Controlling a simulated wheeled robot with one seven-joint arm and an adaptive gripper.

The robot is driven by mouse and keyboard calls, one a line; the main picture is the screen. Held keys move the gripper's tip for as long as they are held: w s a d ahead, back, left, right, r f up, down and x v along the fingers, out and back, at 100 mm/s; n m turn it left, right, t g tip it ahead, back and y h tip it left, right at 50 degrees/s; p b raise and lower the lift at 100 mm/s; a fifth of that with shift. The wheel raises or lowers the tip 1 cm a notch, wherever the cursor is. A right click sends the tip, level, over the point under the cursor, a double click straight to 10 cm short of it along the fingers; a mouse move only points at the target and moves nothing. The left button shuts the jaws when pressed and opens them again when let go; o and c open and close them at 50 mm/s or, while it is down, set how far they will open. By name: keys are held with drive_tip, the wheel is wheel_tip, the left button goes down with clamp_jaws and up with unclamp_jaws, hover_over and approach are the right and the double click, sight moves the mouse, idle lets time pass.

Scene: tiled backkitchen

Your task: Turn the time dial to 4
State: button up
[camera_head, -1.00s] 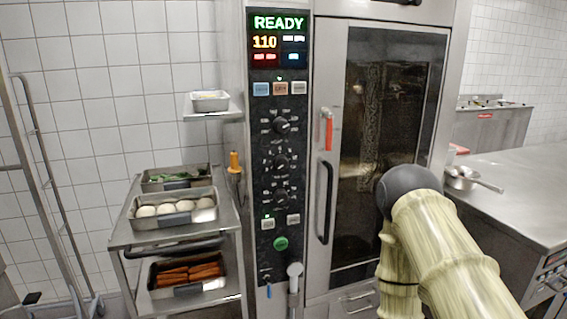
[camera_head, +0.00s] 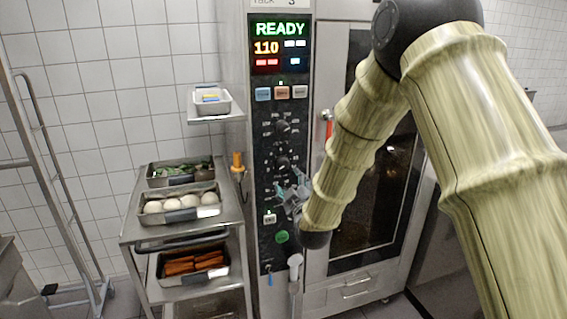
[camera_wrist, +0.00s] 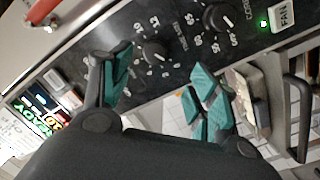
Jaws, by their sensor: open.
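The oven's control panel (camera_head: 262,215) has a column of black dials. The upper dial (camera_head: 283,126) and the middle dial (camera_head: 282,161) show in the head view; my gripper (camera_head: 290,190) is in front of the lowest dial's area. In the wrist view, the middle dial (camera_wrist: 155,50), ringed by small numbers, appears to be the time dial; its exact setting is too small to read.
The display (camera_head: 280,45) reads READY and 110. A trolley (camera_head: 132,232) with food trays stands left.

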sight(284, 166)
drive_tip(key=p+x, duration=0.1)
drive_tip(key=x, duration=0.2)
drive_tip(key=p+x, duration=0.1)
drive_tip(key=x, duration=0.3)
drive_tip(key=r+p+x, duration=0.1)
drive_tip(key=p+x, duration=0.1)
drive_tip(key=x, duration=0.2)
drive_tip(key=shift+c, duration=0.2)
drive_tip(key=c, duration=0.9)
drive_tip(key=shift+a, duration=0.15)
